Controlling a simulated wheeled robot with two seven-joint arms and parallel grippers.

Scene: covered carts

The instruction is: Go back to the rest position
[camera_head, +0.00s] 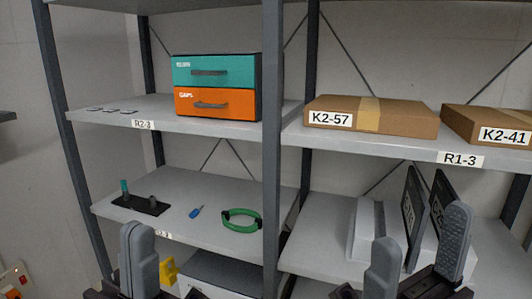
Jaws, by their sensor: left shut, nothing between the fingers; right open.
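My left gripper (137,232) shows at the lower left, its grey fingers together and pointing up, with nothing between them. It is in front of the lower left shelf. My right gripper (421,230) shows at the lower right, its two grey fingers apart. Dark upright panels (412,205) appear behind and between its fingers; I see no finger closed on them. The lower parts of both grippers run off the bottom edge.
A grey shelf rack (272,150) fills the view. A yellow thing (169,271) is beside my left gripper.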

